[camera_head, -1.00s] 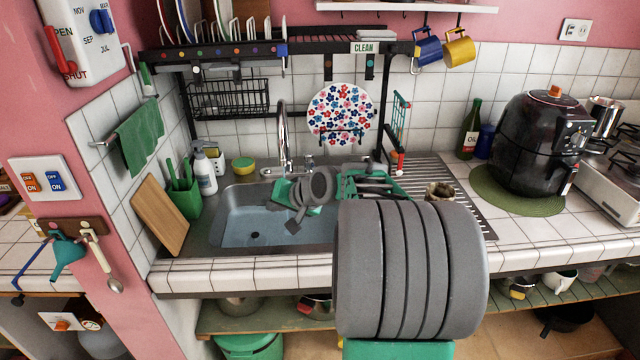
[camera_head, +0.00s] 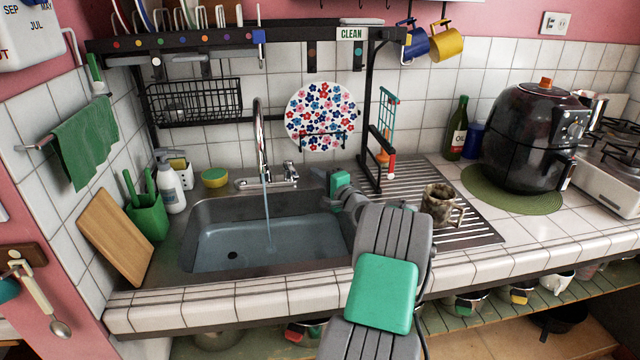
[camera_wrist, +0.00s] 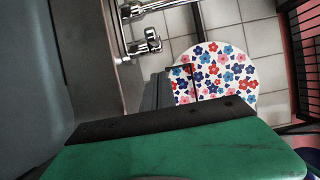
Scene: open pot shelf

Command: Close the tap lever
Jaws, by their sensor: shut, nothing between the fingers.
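The chrome tap (camera_head: 260,140) stands behind the sink (camera_head: 205,205), and a stream of water runs from its spout into the basin. The tap lever (camera_head: 290,172) sits on the right part of the tap base; it also shows in the wrist view (camera_wrist: 150,38) at top centre. My gripper (camera_head: 322,177) is low over the back right rim of the sink, just right of the lever, and looks apart from it. It is shut and empty. In the wrist view, my gripper (camera_wrist: 158,92) points up toward the wall, below the lever.
A flowered plate (camera_head: 320,115) hangs in a black rack behind my gripper; the rack's right post (camera_head: 371,130) stands close by. A mug (camera_head: 438,205) is on the ribbed drainboard (camera_head: 465,225). Soap bottle (camera_head: 172,190) and sponge (camera_head: 215,178) are left of the tap.

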